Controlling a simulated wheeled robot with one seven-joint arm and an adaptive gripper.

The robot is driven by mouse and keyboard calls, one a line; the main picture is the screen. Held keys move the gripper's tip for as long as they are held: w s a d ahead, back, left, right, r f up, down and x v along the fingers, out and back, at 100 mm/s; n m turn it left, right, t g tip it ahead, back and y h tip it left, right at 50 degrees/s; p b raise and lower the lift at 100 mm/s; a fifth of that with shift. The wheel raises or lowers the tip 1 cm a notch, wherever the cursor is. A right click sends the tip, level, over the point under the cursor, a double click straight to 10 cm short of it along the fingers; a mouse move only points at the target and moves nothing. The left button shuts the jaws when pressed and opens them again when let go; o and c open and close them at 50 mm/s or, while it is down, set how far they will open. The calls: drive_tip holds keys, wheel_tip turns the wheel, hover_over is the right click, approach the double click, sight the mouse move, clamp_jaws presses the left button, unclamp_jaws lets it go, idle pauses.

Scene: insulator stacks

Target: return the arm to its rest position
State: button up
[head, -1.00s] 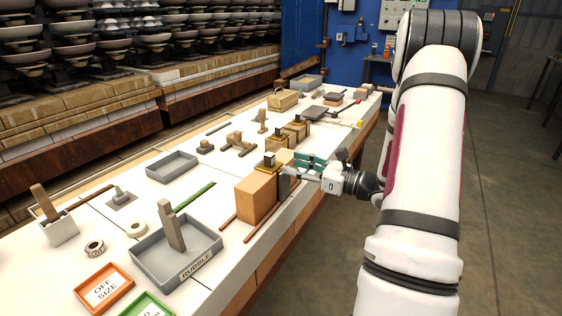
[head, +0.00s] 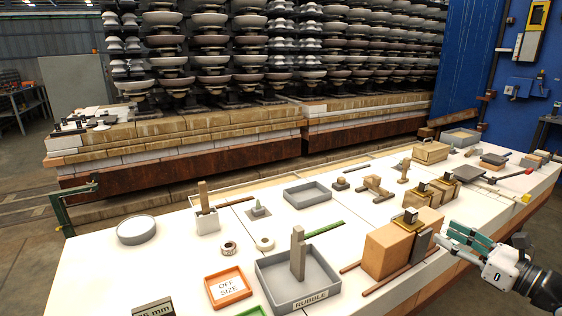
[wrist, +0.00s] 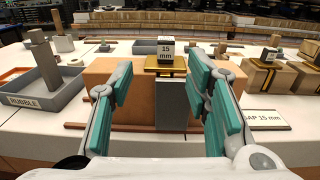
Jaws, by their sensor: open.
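My gripper (head: 462,241) is at the right of the head view, at the near edge of the white table (head: 100,262). Its two teal-padded fingers are spread and nothing is between them. In the wrist view my gripper (wrist: 165,105) faces a large tan block (wrist: 110,75). A small grey block marked 15 mm (wrist: 166,52) sits on a brass plate (wrist: 165,65) at that block, with a dark grey slab (wrist: 170,117) below the plate. The fingertips look apart from these. The tan block also shows in the head view (head: 385,252).
A grey RUBBLE tray (head: 268,285) holds an upright grey bar (head: 298,252). An orange OFF SIZE tray (head: 228,287) is beside it. Smaller tan blocks (head: 442,190) stand farther right. Stacked insulators (head: 250,55) fill the back. Open floor lies in front of the table.

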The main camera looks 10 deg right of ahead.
drive_tip(key=s+a+r+n+g+y, duration=0.2)
drive_tip(key=a+r+n+g+y, duration=0.25)
drive_tip(key=a, duration=0.65)
drive_tip(key=s+a+r+n+g+y, duration=0.1)
drive_tip(key=a+r+n+g+y, duration=0.15)
drive_tip(key=a+n+g, duration=0.55)
drive_tip(key=s+a+r+n+g+h, duration=0.2)
drive_tip(key=s+a+n+g+h, duration=0.2)
drive_tip(key=s+a+n, duration=0.6)
drive_tip(key=s+d+n+h, duration=0.1)
drive_tip(key=s+n+h, duration=0.8)
drive_tip(key=s, duration=0.5)
wheel_tip(320, 180, up, 16)
drive_tip(key=t+p, duration=0.4)
drive_tip(key=p, duration=1.1)
drive_tip(key=shift+d, duration=0.25)
